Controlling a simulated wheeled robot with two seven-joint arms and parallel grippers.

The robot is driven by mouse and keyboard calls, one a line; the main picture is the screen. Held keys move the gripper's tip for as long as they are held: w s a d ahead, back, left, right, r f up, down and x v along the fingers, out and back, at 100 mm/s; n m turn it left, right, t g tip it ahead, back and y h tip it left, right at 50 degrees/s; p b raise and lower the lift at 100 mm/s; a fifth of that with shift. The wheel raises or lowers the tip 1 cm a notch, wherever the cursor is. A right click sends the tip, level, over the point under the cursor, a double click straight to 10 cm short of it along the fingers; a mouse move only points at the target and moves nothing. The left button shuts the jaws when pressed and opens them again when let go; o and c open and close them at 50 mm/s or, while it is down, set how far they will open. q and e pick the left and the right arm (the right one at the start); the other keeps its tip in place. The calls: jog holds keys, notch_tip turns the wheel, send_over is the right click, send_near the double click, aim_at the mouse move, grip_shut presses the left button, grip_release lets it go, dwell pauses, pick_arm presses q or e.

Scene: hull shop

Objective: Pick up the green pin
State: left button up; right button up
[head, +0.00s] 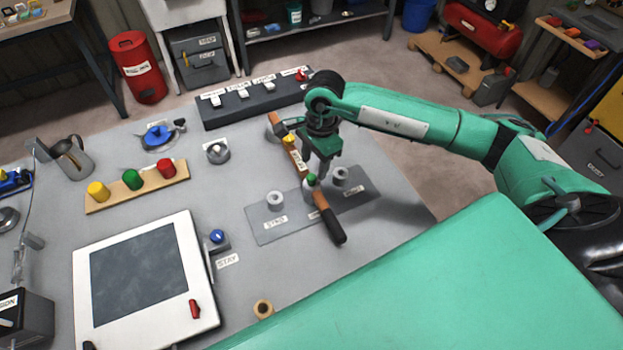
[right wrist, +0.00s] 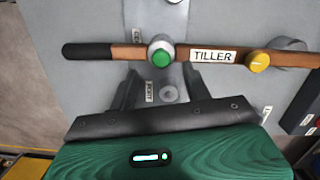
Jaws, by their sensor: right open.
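A green-topped pin (head: 311,179) stands in a pale collar on the wooden tiller bar (head: 328,215), which lies across a grey plate. In the right wrist view the green pin (right wrist: 161,58) shows at the upper middle, just beyond my fingers. My right gripper (head: 318,168) points down close above the pin and partly covers the bar. Its fingers (right wrist: 160,90) are apart with nothing between them. A yellow pin (right wrist: 258,62) sits farther along the tiller. My left gripper is not in view.
A wooden rack with yellow, green and red knobs (head: 132,179) lies at the left. Metal posts (head: 340,176) rise from the grey plate (head: 262,232) beside the tiller. A dark switch box (head: 255,104) stands behind. A white framed panel (head: 208,300) lies in front left.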

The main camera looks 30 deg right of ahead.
aim_at(312, 177)
jog(key=shift+f+p, duration=0.3)
jog(key=shift+f, duration=0.05)
jog(key=f, duration=0.1)
jog(key=f+p, duration=0.1)
jog(key=f, duration=0.1)
jog(key=shift+a+f+p, duration=0.2)
jog(key=shift+a+p, duration=0.05)
jog(key=shift+p, duration=0.1)
jog(key=shift+f, duration=0.5)
jog(key=c, duration=1)
